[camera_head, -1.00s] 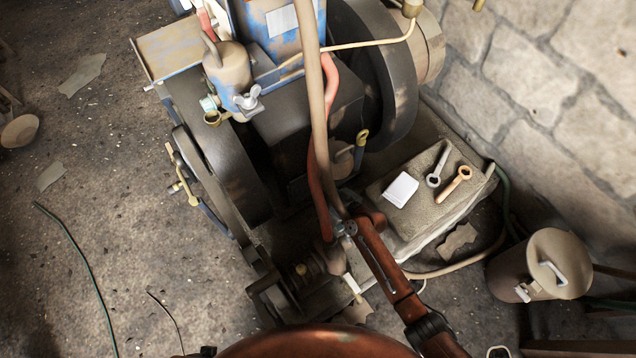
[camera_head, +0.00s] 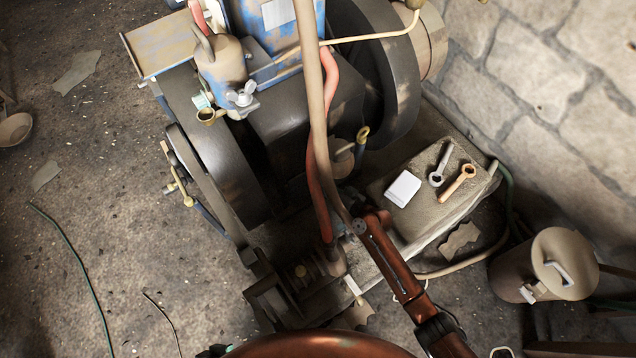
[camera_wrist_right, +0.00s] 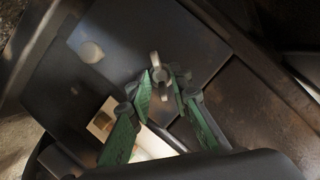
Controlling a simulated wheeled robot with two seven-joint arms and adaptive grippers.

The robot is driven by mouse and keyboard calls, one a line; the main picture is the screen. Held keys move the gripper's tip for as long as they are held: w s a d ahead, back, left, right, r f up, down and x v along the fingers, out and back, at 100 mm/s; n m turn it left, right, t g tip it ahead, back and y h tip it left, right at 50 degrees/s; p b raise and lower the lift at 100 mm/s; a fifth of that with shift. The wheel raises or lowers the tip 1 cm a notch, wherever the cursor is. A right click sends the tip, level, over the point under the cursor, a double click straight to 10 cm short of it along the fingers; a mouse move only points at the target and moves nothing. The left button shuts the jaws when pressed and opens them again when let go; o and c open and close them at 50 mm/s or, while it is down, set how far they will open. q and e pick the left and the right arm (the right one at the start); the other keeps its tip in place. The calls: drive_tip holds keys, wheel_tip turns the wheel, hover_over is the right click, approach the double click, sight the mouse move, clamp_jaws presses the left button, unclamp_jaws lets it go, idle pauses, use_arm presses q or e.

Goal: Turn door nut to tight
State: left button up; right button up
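In the right wrist view, a small pale metal nut with curved prongs (camera_wrist_right: 157,68) stands on a dark grey plate (camera_wrist_right: 120,30), which looks like the door. My right gripper (camera_wrist_right: 161,90) has its two green-padded fingers apart, with the tips just below the nut at either side. I cannot tell whether they touch it.
The engine (camera_head: 292,125) fills the middle, with a tan pipe (camera_head: 313,85) and red hose (camera_head: 316,185) crossing near my right arm. A stone block (camera_head: 425,215) holds two wrenches (camera_head: 440,165) and a white card (camera_head: 403,188). A lidded can (camera_head: 545,265) stands right.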

drive_tip(key=o, duration=0.3)
drive_tip(key=v, duration=1.2)
